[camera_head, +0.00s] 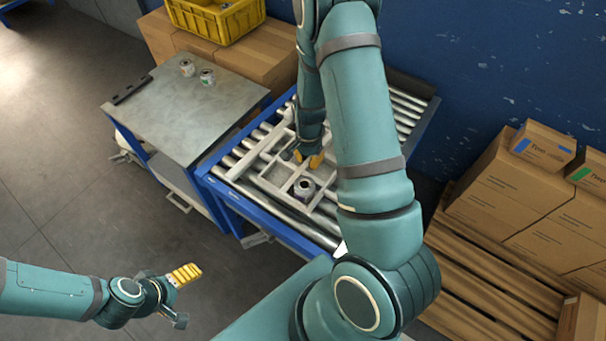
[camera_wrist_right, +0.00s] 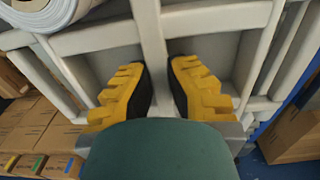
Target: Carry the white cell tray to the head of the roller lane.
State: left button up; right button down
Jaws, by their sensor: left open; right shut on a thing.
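The white cell tray (camera_head: 250,160) is over the roller lane (camera_head: 410,103), partly hidden by my right arm. I cannot tell whether it touches the rollers. One white roll with a dark core (camera_head: 304,188) stands in a near cell; a roll also shows at the top left of the right wrist view (camera_wrist_right: 45,12). My right gripper (camera_head: 310,160) is shut on a dividing wall of the tray, which runs between its yellow fingers in the right wrist view (camera_wrist_right: 152,45). My left gripper (camera_head: 184,275) is open and empty above the floor, well apart from the tray.
A grey-topped table (camera_head: 160,110) stands left of the lane, with two rolls (camera_head: 187,67) (camera_head: 207,77) and a dark bar (camera_head: 132,89) on it. A yellow crate (camera_head: 215,20) sits on cardboard boxes behind. Boxes (camera_head: 510,185) on a wooden pallet (camera_head: 480,280) stand at the right.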

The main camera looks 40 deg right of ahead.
jog(key=shift+f+b, duration=0.75)
jog(key=shift+f, duration=2.9)
jog(key=shift+f, duration=0.3)
jog(key=c, duration=1.1)
grip_release()
jog(key=shift+c, duration=0.2)
jog(key=shift+r, duration=0.1)
